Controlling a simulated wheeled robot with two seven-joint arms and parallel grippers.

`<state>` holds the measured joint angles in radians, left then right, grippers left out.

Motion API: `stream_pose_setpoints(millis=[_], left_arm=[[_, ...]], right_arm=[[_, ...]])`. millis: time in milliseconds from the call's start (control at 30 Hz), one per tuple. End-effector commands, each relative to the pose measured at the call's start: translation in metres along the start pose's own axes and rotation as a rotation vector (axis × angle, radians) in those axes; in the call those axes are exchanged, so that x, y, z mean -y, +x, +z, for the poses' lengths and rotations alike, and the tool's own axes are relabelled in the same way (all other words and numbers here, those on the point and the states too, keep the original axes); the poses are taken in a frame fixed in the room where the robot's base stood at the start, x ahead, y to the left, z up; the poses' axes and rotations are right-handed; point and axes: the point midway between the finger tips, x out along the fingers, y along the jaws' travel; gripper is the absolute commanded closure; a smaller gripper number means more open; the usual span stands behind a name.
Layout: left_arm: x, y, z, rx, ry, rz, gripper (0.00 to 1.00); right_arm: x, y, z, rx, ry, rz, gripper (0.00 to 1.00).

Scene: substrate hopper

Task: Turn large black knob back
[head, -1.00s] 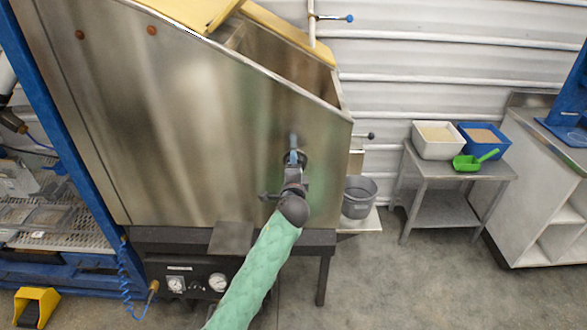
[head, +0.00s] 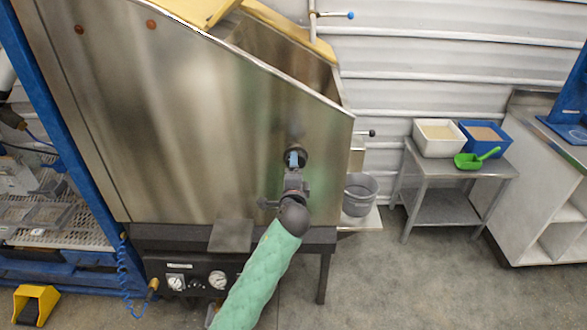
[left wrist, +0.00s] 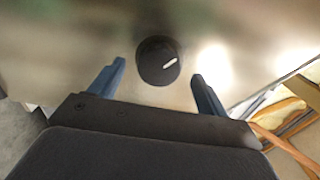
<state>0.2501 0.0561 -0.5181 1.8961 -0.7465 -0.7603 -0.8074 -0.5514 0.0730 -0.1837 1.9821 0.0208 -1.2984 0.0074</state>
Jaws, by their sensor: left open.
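The large black knob (head: 303,154) sits on the steel front panel of the hopper (head: 200,130), partly behind my left fingers in the head view. In the left wrist view the knob (left wrist: 157,61) is round and black, and its white mark points to the upper right. My left gripper (head: 293,159) is at the end of the green-sleeved arm and faces the knob. In the left wrist view its two blue fingers stand open, one on each side of the knob and apart from it. Nothing is held. My right gripper is not in view.
Below the panel are gauges (head: 218,281) and a flat dark plate (head: 231,236). A grey bucket (head: 359,196) stands to the right. Farther right, a steel table (head: 445,210) bears a white bin, a blue bin and a green scoop. The floor at the lower right is clear.

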Motion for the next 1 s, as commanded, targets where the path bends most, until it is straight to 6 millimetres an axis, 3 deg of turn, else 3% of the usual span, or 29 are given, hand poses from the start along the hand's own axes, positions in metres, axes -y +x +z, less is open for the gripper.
stream_pose_setpoints(millis=[200, 367, 1000], left_arm=[[-0.003, -0.027, 0.001, 0.001, 0.001, 0.001, 0.23], [-0.001, -0.037, 0.001, 0.001, 0.000, 0.000, 0.23], [-0.002, -0.038, 0.002, 0.007, -0.065, 0.007, 0.23]], right_arm=[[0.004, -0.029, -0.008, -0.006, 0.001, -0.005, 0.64], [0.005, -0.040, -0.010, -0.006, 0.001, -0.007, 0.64], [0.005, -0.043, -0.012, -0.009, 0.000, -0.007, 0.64]])
